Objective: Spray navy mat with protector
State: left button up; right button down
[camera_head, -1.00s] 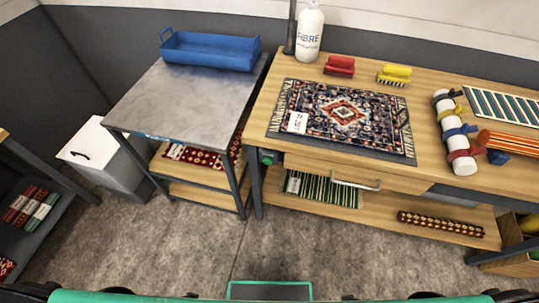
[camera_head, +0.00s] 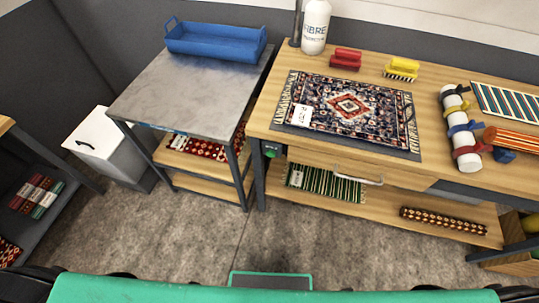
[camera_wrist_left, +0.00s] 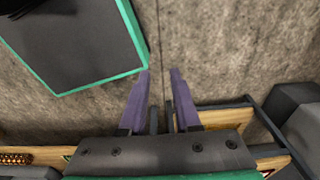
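The navy patterned mat (camera_head: 372,108) lies flat on a dark grey pad (camera_head: 295,132) on the wooden workbench, with a white tag (camera_head: 302,115) near its left end. A white bottle (camera_head: 315,27) lettered "FIBRE" stands upright at the back of the bench, behind the mat; its top is cut off by the frame edge. My left gripper (camera_wrist_left: 159,88) shows in the left wrist view, its purple fingers apart with only floor between them. It is empty and away from mat and bottle. Neither gripper shows in the head view.
Red (camera_head: 346,59) and yellow (camera_head: 402,69) brushes lie behind the mat. A blue tray (camera_head: 215,44) sits on the metal-topped table (camera_head: 180,95). A drawer handle (camera_head: 345,177) juts from the bench front. The floor before the bench is clear.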

pick_arm(q)
grip_shut()
dwell(1.4)
